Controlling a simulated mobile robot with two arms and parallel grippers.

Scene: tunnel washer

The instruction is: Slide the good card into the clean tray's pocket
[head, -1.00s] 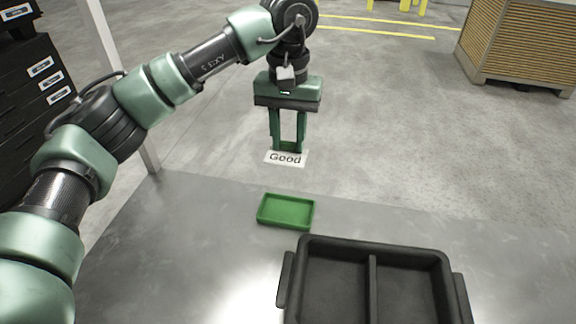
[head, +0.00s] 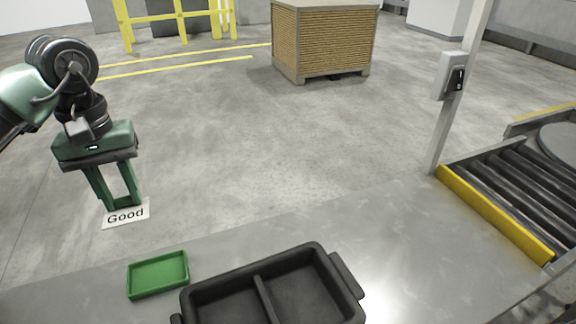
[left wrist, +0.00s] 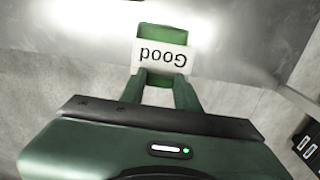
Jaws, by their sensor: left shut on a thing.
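My left gripper (head: 124,207) is shut on the white card marked "Good" (head: 126,214) and holds it in the air, beyond the far edge of the table in the head view. The card also shows in the left wrist view (left wrist: 162,58), upside down at the fingertips. A small green tray (head: 158,275) lies empty on the table, nearer than the card. A black tray (head: 215,291) with two compartments and side handles stands to its right, cut off by the lower frame edge. I see no card pocket on it from here. My right gripper is out of view.
The grey metal table (head: 400,235) is bare to the right of the black tray. A roller conveyor (head: 500,195) with a yellow edge and a post with a switch box (head: 453,76) stand at the right. A wooden crate (head: 325,42) stands on the floor behind.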

